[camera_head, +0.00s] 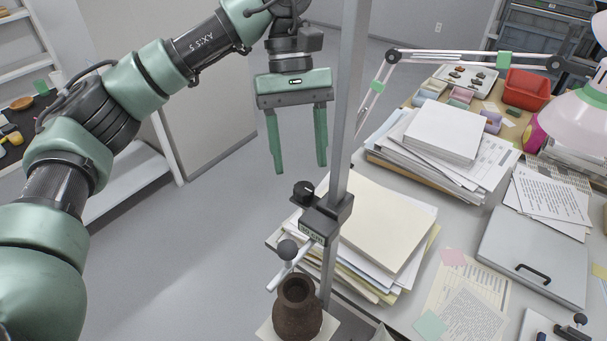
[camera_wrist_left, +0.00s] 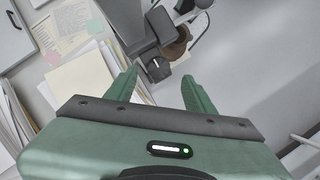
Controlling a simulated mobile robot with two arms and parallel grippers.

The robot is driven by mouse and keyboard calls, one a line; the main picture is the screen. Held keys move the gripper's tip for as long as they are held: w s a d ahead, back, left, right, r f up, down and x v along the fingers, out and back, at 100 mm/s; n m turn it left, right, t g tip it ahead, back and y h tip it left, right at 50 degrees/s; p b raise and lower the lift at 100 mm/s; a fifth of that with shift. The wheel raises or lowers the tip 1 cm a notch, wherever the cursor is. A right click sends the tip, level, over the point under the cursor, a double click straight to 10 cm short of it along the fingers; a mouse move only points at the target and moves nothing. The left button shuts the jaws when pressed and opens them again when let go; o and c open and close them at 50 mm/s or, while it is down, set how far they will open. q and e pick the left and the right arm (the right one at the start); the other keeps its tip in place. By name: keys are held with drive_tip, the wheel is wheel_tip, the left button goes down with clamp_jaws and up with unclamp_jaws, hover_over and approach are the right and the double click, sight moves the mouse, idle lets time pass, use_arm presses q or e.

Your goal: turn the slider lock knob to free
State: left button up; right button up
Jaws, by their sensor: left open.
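The slider lock knob (camera_head: 303,193) is a black round knob with a pale mark, on the left side of the dark slider block (camera_head: 328,216) on the grey upright post (camera_head: 350,110). My left gripper (camera_head: 300,168) is open and empty, its green fingers pointing down above the knob. In the left wrist view the knob (camera_wrist_left: 156,66) shows between and beyond the fingertips (camera_wrist_left: 160,75), with no contact visible. My right gripper is out of view.
A brown clay vessel (camera_head: 297,306) stands below the slider, under a rod with a dark ball (camera_head: 287,250). Paper stacks (camera_head: 385,230) lie close to the post on the right. Open floor (camera_head: 200,240) lies to the left.

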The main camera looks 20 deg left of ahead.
sight(303, 187)
use_arm(q)
drive_tip(key=shift+p+x, duration=0.55)
drive_tip(key=shift+x, duration=1.75)
clamp_jaws()
